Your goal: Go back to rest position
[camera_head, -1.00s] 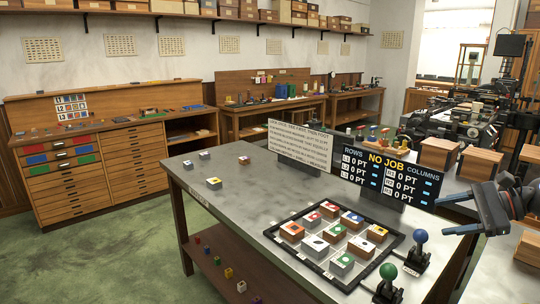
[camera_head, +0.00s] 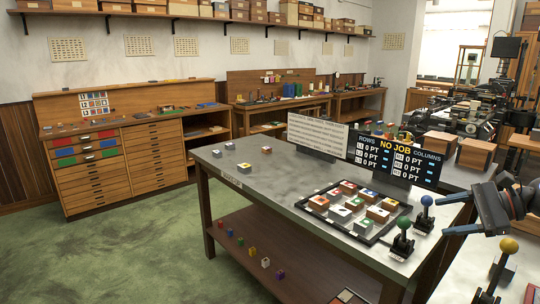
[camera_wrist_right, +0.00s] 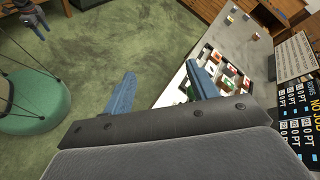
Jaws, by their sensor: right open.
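My right gripper (camera_head: 440,214) is at the right edge of the head view, its fingers pointing left, apart and empty. It is to the right of the metal-topped table (camera_head: 232,178). In the right wrist view, its two blue fingers (camera_wrist_right: 162,82) are spread with nothing between them. A dark, gripper-like shape (camera_wrist_right: 28,18) at the top left of the wrist view looks like my left gripper, but its jaws are unclear. The left arm is not in the head view.
A black-framed tray (camera_head: 302,206) holds several stamped blocks on the table. A blue-knobbed lever (camera_head: 426,201) and a green-knobbed lever (camera_head: 404,223) stand beside it. A yellow-knobbed lever (camera_head: 508,246) is at the lower right. A scoreboard (camera_head: 397,158) stands behind. Green floor (camera_head: 130,245) is clear.

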